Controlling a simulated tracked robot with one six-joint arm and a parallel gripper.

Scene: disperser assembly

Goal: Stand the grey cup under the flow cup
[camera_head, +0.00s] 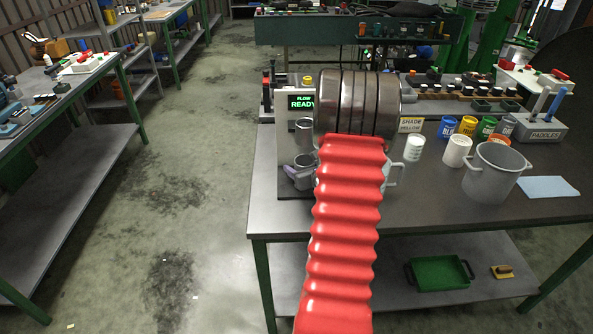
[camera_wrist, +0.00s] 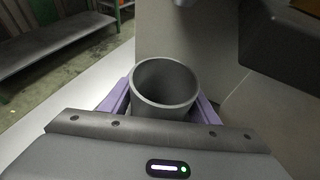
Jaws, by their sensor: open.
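The grey cup (camera_wrist: 165,90) stands upright and looks empty in the wrist view. The purple fingers of my gripper (camera_wrist: 163,106) are on either side of it, open; I cannot tell whether they touch it. In the head view the grey cup (camera_head: 306,161) is at the flow stand, with the purple fingertips (camera_head: 298,174) beside it. The flow cup (camera_head: 304,132) appears as a grey cylinder just above it on the stand. My arm hides part of this area, so I cannot tell whether the two line up exactly.
The stand's display (camera_head: 301,102) reads "FLOW READY". A large grey pot (camera_head: 492,175), a white cup (camera_head: 457,151), coloured tins (camera_head: 467,126) and a paddle holder (camera_head: 540,128) stand to the right on the table (camera_head: 430,205). A light blue cloth (camera_head: 548,187) lies at the right.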

